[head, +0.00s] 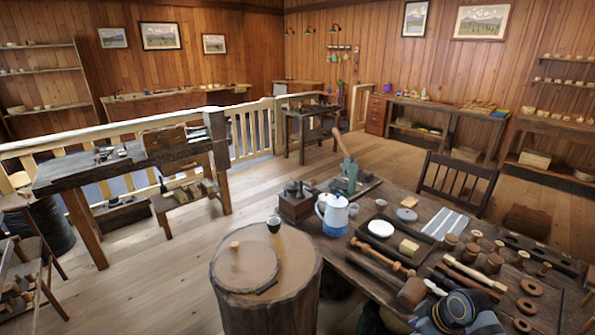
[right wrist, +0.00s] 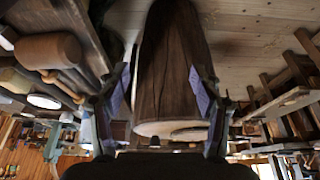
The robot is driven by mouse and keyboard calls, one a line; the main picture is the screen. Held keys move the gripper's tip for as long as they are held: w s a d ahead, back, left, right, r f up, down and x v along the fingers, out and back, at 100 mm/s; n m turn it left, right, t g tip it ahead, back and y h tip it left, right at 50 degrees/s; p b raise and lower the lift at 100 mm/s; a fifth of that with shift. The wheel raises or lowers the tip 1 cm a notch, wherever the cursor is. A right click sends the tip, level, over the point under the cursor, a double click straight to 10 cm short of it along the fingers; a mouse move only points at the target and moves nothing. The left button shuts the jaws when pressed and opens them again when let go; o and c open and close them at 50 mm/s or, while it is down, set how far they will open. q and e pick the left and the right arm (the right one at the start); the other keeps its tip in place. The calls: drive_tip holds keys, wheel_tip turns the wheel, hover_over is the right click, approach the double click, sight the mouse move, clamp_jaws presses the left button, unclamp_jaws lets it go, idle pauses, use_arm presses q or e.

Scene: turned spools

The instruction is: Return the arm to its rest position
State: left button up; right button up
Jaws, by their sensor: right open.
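My right gripper (right wrist: 160,73) shows in the right wrist view with its two purple-padded fingers wide apart and nothing between them. That view is upside down, and the wooden stump (right wrist: 170,70) lies beyond the fingers. In the head view, dark, blue-ringed links of my right arm (head: 456,308) show at the bottom right, over the front of the workbench; the right gripper itself cannot be made out there. My left arm and gripper are not in view. Several turned wooden spools stand on the workbench, one of them a brown spool (head: 494,263).
The stump (head: 270,311) carries a round board (head: 245,270), a small wooden piece (head: 235,244) and a dark cup (head: 273,226). The crowded workbench (head: 345,270) holds a blue-white pot (head: 333,215), a grinder (head: 296,205) and a mallet (head: 412,292). Floor left of the stump is clear.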

drive_tip(key=d+f+m+h, duration=0.1)
drive_tip(key=d+f+m, duration=0.25)
drive_tip(key=f, duration=0.75)
drive_tip(key=s+d+f+m+h, duration=0.1)
drive_tip(key=s+f+m, duration=0.1)
drive_tip(key=s+f, duration=0.5)
drive_tip(key=s+d+f+m+h, duration=0.1)
drive_tip(key=s+f, duration=0.4)
drive_tip(key=f, duration=0.4)
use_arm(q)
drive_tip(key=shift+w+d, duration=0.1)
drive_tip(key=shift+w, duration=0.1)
use_arm(e)
drive_tip(key=s+a+f, duration=0.2)
drive_tip(key=s+f, duration=0.2)
drive_tip(key=s, duration=0.4)
drive_tip(key=s+a+f+m+g, duration=0.1)
drive_tip(key=s+a+f, duration=0.1)
drive_tip(key=s+f, duration=0.3)
drive_tip(key=s+a+f+g, duration=0.1)
drive_tip(key=s+f, duration=0.4)
drive_tip(key=s, duration=0.8)
drive_tip(key=shift+s+a+f+h, duration=0.25)
drive_tip(key=shift+a+h, duration=0.15)
drive_tip(key=shift+a, duration=0.4)
